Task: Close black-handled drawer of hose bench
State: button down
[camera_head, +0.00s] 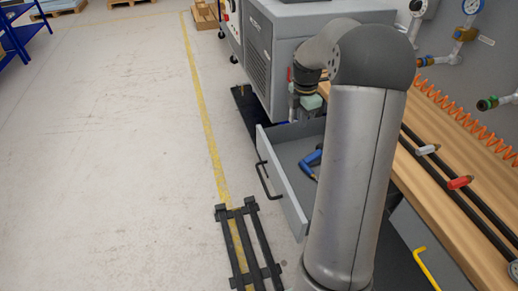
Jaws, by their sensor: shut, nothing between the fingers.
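The hose bench's black-handled drawer stands pulled open, its grey front panel (284,188) facing the aisle and its black bar handle (262,181) on the outside. A blue tool (312,160) lies inside the drawer, partly hidden by my arm. My large grey arm covers the drawer's right side and part of the bench (455,165). My gripper (309,104) is small and partly hidden at the end of the arm, above the drawer's far end. It is shut and empty, apart from the handle.
A grey compressor cabinet (262,55) stands beyond the drawer. A dark slatted frame (247,246) lies on the floor near the drawer's near end. A yellow-handled drawer (426,268) sits under the bench at right. Open floor (110,160) extends left.

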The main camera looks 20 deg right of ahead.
jog(key=s+a+r+m+p, duration=1.1)
jog(key=s+a+r+m, duration=0.3)
jog(key=s+a+r, duration=0.65)
jog(key=w+a+f+n+g+h+b, duration=0.1)
jog(key=w+f+n+h+b, duration=0.45)
jog(key=w+f, duration=1.05)
jog(key=w+a+f+n+h+b, duration=0.25)
jog(key=w+f+n+b, duration=0.6)
jog(key=w+f, duration=0.7)
jog(key=m, duration=0.1)
send_near(260, 148)
notch_tip(260, 148, down, 4)
jog(key=d, duration=0.2)
jog(key=shift+s+d+f+h, duration=0.1)
jog(key=shift+s+d+h, duration=0.2)
jog(key=shift+s+d, duration=0.05)
jog(key=shift+d, duration=0.55)
jog(key=shift+d, duration=0.1)
